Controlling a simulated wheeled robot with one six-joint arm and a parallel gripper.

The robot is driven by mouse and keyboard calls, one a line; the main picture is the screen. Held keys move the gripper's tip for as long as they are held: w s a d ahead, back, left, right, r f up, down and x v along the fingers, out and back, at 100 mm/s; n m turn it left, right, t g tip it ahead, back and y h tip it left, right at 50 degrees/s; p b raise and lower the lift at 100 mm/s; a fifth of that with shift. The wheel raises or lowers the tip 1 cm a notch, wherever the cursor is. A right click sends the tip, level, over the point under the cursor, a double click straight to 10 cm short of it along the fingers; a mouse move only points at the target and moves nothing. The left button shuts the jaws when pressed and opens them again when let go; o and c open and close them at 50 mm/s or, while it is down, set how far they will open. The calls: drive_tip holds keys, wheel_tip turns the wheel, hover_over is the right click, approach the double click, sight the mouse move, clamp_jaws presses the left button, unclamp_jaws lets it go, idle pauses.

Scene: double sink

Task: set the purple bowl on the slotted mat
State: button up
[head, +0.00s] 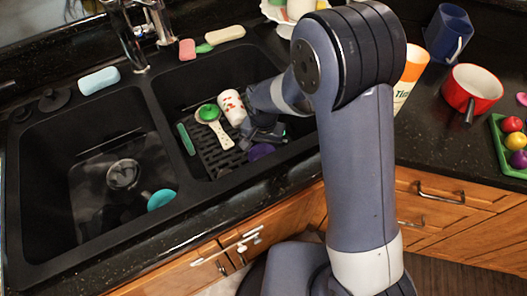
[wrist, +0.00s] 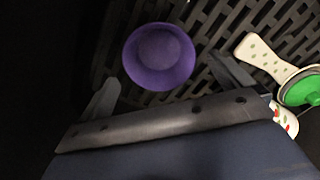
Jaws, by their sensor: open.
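The purple bowl (head: 260,152) is in the right basin, partly hidden by my gripper in the head view. The wrist view shows the round purple bowl (wrist: 158,60) over the dark slotted mat (wrist: 225,22), apparently resting on it. The mat (head: 210,150) lies on the right basin's floor. My gripper (head: 264,134) is down in that basin. In the wrist view my gripper (wrist: 163,75) is open, with one finger to each side of the bowl's near part. I see no finger touching the bowl.
A spotted spoon (wrist: 258,55) with a green item (wrist: 303,90) lies to the right in the wrist view. A spotted white cup (head: 231,107) and a green bar (head: 186,139) are also in the basin. The left basin holds a teal round item (head: 161,199).

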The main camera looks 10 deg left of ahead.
sight(264, 154)
wheel_tip(264, 154, up, 8)
drive_tip(key=shift+f, duration=0.1)
idle(0.4)
wheel_tip(264, 154, down, 13)
drive_tip(key=shift+r+b, duration=0.1)
drive_tip(key=shift+b, duration=0.2)
drive_tip(key=shift+r+p, duration=0.35)
drive_tip(key=shift+r, duration=0.8)
drive_tip(key=shift+f, duration=0.1)
